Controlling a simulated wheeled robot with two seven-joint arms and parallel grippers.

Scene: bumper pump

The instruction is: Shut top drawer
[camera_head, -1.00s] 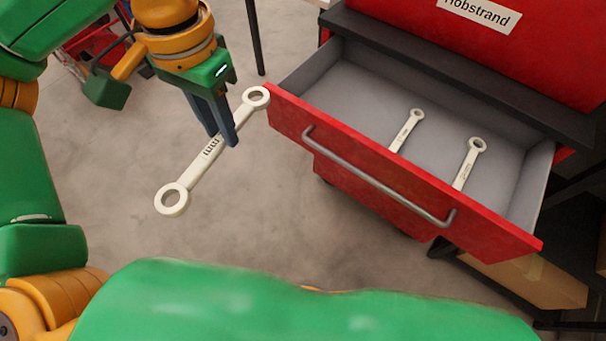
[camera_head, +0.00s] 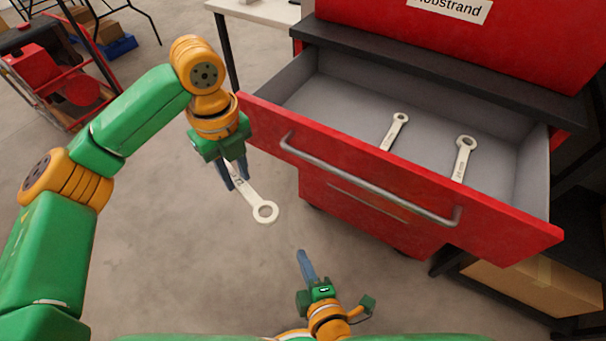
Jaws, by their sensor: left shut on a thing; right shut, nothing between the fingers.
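The top drawer (camera_head: 400,190) of the red cabinet is pulled open, its grey inside showing. A long metal handle (camera_head: 360,183) runs along its red front. Two wrenches lie in it, a smaller one (camera_head: 397,128) and a larger one (camera_head: 464,157). My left gripper (camera_head: 236,185) is left of the drawer front and shut on a third, pale wrench (camera_head: 263,209), whose ring end hangs down to the right. My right gripper (camera_head: 304,262) is shut and empty, below and in front of the drawer, apart from the handle.
The cabinet's upper part (camera_head: 370,32) carries a name label. A pale table (camera_head: 258,12) stands behind it at left. A red cart-like machine (camera_head: 55,75) is at far left. A cardboard box (camera_head: 525,285) sits on a dark shelf at lower right. Floor left of the cabinet is clear.

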